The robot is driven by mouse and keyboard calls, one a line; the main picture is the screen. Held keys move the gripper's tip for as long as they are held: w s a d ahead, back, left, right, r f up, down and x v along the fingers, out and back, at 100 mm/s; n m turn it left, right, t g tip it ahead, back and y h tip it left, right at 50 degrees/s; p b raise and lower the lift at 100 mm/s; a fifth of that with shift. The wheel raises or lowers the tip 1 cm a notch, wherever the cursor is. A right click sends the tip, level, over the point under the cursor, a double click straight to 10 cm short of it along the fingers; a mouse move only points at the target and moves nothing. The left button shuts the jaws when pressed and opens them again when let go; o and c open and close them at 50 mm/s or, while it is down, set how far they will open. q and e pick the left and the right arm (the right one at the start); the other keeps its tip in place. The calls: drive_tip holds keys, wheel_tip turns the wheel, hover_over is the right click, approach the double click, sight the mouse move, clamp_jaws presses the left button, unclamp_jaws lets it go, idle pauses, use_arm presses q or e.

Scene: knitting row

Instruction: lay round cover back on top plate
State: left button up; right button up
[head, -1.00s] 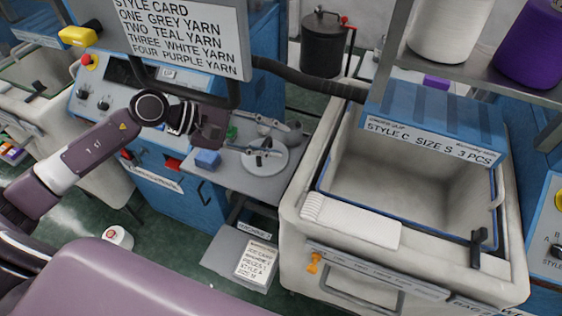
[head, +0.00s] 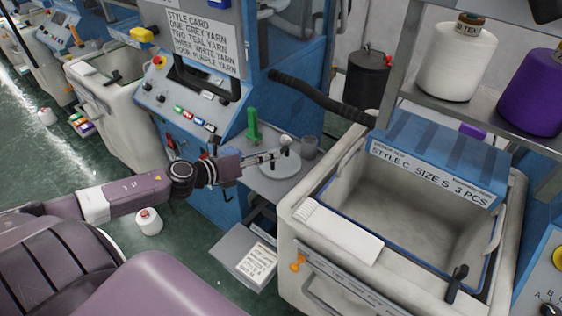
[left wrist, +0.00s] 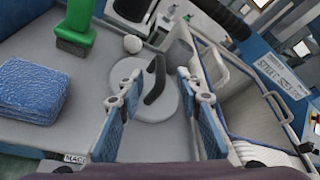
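A light grey round disc, which looks like the round cover (head: 279,168), lies on a small grey side table beside the blue machine. In the left wrist view the round cover (left wrist: 146,103) carries a dark upright handle (left wrist: 155,80). My left gripper (head: 279,153) is low over the disc. In the left wrist view my left gripper (left wrist: 158,80) is open, its fingers spread on either side of the handle, with gaps visible. I cannot tell which surface is the top plate. My right gripper is not in view.
On the side table stand a green object (head: 253,126), a grey cup (head: 309,147) and a blue folded block (left wrist: 30,90). A large grey bin (head: 300,262) stands close on the right. The style card (head: 203,42) hangs above.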

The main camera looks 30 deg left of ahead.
use_arm(q)
drive_tip(key=shift+w+d, duration=0.25)
drive_tip(key=shift+w, duration=0.1)
drive_tip(key=shift+w+d+f+p, duration=0.1)
drive_tip(key=shift+w+p, duration=0.4)
drive_tip(key=shift+w, duration=0.1)
drive_tip(key=p+x, duration=0.1)
drive_tip(key=x, duration=0.1)
drive_tip(key=shift+w+f, duration=0.15)
drive_tip(key=shift+w, duration=0.2)
drive_tip(key=shift+w+d+f, duration=0.15)
drive_tip(key=shift+w+f, duration=0.15)
drive_tip(key=shift+w, duration=0.15)
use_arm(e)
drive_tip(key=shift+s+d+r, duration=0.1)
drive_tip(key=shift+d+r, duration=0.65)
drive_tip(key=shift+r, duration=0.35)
use_arm(q)
clamp_jaws()
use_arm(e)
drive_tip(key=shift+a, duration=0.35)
